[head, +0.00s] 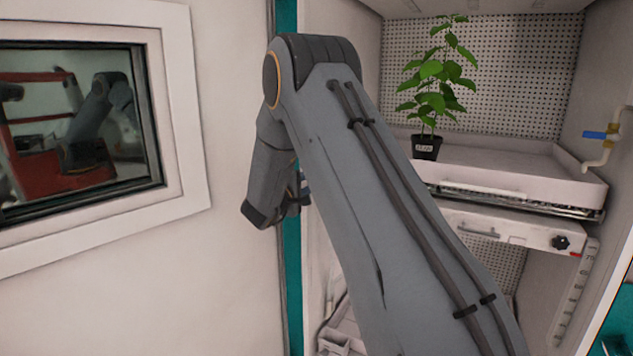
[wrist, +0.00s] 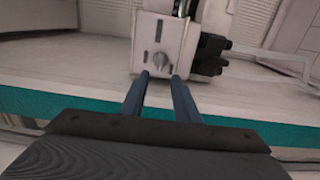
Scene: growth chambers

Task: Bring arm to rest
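My arm rises from the lower right of the head view and bends down at its elbow, in front of the growth chamber's left edge. My gripper shows in the wrist view (wrist: 160,80) as two blue-grey fingers with a clear gap between them. Nothing is held between the fingertips. Beyond them is a white box with a grey knob (wrist: 160,60); I cannot tell if the fingers touch it. In the head view the gripper is mostly hidden behind the arm.
A potted plant (head: 426,147) stands on the chamber's pulled-out white tray (head: 510,178), right of my arm. A blue-handled tap (head: 600,135) is on the right wall. A drawer with a black knob (head: 561,242) is below. A window (head: 80,125) is in the left wall.

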